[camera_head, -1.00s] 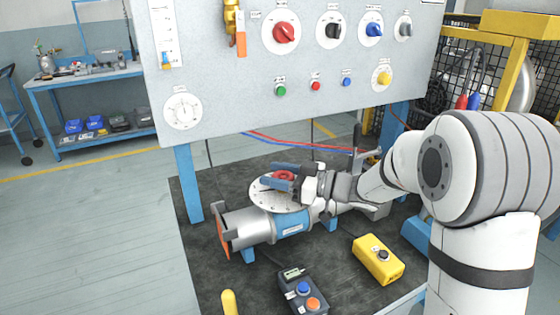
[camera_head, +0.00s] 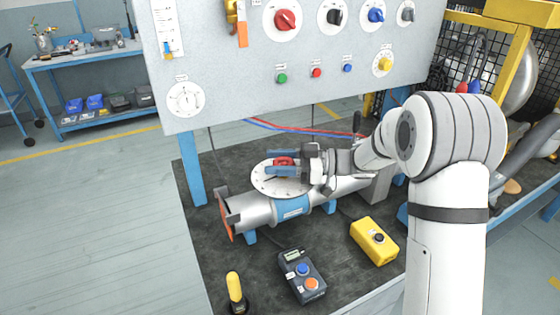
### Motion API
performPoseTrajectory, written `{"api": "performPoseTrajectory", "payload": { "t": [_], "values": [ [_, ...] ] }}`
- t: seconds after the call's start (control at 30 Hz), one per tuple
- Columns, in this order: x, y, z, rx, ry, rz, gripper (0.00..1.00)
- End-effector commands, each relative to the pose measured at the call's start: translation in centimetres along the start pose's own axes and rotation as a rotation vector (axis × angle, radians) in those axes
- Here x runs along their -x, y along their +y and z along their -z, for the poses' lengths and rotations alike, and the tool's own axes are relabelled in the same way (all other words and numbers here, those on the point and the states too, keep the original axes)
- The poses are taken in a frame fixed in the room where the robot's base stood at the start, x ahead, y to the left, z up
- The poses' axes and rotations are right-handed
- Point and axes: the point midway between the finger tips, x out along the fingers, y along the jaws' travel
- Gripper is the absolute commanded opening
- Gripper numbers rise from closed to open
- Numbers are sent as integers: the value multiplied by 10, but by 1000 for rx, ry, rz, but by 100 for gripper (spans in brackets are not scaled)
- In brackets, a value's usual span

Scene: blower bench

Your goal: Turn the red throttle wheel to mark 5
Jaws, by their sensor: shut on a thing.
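The red throttle wheel (camera_head: 284,161) sits on a round white dial plate (camera_head: 268,184) on top of a grey metal pipe (camera_head: 258,212). My gripper (camera_head: 284,164) comes in from the right, with its blue fingers on either side of the wheel, and is shut on it. The fingers hide much of the wheel. The dial's marks are too small to read, so I cannot tell which mark the wheel points to.
A grey panel (camera_head: 230,75) with several knobs stands behind the pipe. On the dark mat (camera_head: 225,265) in front are a box with blue and orange buttons (camera_head: 302,277), a yellow box (camera_head: 374,241) and a yellow-topped post (camera_head: 236,291).

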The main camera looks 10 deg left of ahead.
Motion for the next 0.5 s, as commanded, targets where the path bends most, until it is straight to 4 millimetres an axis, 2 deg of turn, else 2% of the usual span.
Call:
{"api": "performPoseTrajectory", "payload": {
  "t": [0.1,0.13,0.4,0.5],
  "values": [
    [0,2,4,7,4,-6,27],
    [0,2,4,7,4,-6,51],
    [0,1,2,4,2,-3,72],
    [0,1,2,3,2,-2,72]
  ]
}}
